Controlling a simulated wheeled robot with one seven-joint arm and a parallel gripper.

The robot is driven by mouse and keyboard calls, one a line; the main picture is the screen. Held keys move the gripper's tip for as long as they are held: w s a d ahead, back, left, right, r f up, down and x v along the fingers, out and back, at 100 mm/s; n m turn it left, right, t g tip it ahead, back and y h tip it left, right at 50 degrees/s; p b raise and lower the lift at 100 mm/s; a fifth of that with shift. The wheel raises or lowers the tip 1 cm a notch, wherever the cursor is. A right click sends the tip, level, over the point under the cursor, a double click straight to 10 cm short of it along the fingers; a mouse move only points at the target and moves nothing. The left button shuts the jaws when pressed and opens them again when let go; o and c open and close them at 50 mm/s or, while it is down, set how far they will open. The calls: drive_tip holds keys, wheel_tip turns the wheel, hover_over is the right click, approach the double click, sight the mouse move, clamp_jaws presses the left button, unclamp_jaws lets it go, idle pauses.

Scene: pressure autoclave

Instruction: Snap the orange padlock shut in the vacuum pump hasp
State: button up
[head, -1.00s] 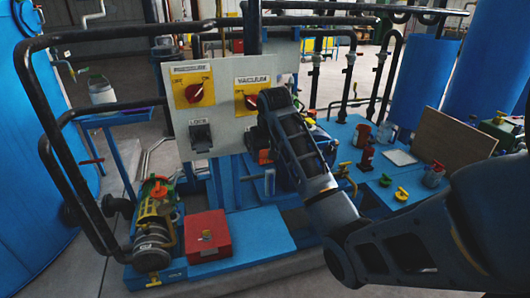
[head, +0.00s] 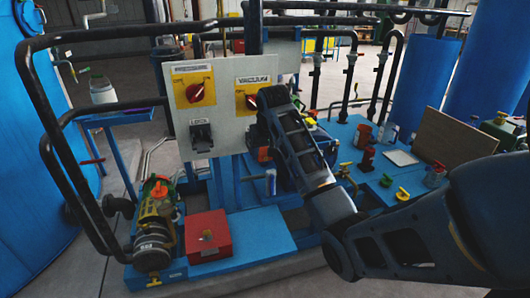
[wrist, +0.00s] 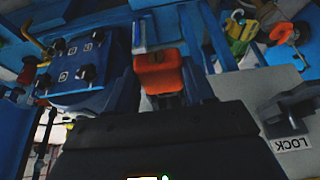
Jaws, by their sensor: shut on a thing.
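The orange padlock (wrist: 160,75) is at upper centre in the wrist view, just beyond the dark body of my gripper (wrist: 165,97). My gripper is shut on it; the fingers are mostly hidden. In the head view a bit of the orange padlock (head: 263,154) shows below my arm, at the right side of the grey switch panel (head: 222,125).
A dark hasp (head: 201,138) with a LOCK label sits under the pressure switch (head: 197,92); a LOCK label (wrist: 291,143) also shows in the wrist view. Black rails (head: 95,106) curve around the left. A red box (head: 208,237) stands on the blue base below.

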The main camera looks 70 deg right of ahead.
sight(264, 152)
drive_tip(key=shift+w+d+b, duration=0.3)
drive_tip(key=shift+w+d, duration=1)
drive_tip(key=shift+d, duration=0.2)
idle(0.7)
drive_tip(key=o, duration=1.3)
drive_tip(key=shift+b+v, duration=0.3)
drive_tip(key=shift+v, duration=3.65)
